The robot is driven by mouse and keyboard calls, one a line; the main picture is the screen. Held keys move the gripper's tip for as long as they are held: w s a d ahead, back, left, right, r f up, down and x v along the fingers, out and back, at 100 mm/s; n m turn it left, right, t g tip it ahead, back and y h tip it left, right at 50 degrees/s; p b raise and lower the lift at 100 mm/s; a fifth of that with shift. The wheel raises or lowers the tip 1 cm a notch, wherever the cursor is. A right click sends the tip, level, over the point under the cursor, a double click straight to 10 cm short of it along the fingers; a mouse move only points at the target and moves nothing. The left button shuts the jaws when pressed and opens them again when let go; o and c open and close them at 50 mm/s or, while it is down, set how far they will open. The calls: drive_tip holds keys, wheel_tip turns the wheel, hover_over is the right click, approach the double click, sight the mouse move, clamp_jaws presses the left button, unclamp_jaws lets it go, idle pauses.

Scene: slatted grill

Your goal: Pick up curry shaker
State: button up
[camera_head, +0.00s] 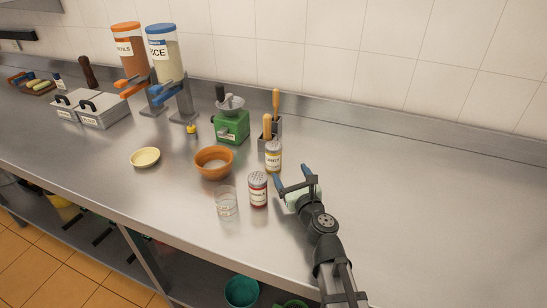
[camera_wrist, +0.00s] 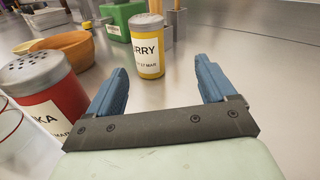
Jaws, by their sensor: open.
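The curry shaker (camera_head: 273,157) is a yellow cylinder with a white label, standing upright on the steel counter in front of the utensil holder. In the wrist view the curry shaker (camera_wrist: 147,46) stands ahead of the fingers, its label partly reading "RRY". My gripper (camera_head: 291,172) has blue fingers and is to the right of the shaker and nearer the front. In the wrist view my gripper (camera_wrist: 160,82) is open, with nothing between its fingers and a gap to the shaker.
A red paprika shaker (camera_head: 258,190) stands close by the left finger, with a clear glass (camera_head: 226,201) beside it. An orange bowl (camera_head: 213,163), a green grinder (camera_head: 232,126) and a utensil holder (camera_head: 271,128) stand behind. The counter (camera_head: 430,190) is clear on the right.

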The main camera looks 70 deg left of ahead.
sight(274, 161)
drive_tip(key=shift+s+d+f+m+g, duration=0.15)
drive_tip(key=shift+s+d+m+g, duration=0.05)
drive_tip(key=shift+s, duration=0.35)
drive_tip(key=shift+s+d+f+m+g, duration=0.1)
drive_tip(key=shift+s+d+m+g, duration=0.1)
drive_tip(key=shift+s, duration=0.3)
drive_tip(key=a, duration=0.8)
drive_tip(key=shift+w+a, duration=0.25)
drive_tip(key=shift+a, duration=0.1)
drive_tip(key=shift+w+a, duration=0.25)
drive_tip(key=shift+a, duration=1.05)
drive_tip(key=shift+w+a, duration=0.25)
drive_tip(key=shift+a, duration=1)
drive_tip(key=shift+r, duration=0.1)
drive_tip(key=shift+d, duration=0.1)
drive_tip(key=c, duration=1.1)
drive_tip(key=shift+r, duration=0.1)
drive_tip(key=shift+r, duration=4.9)
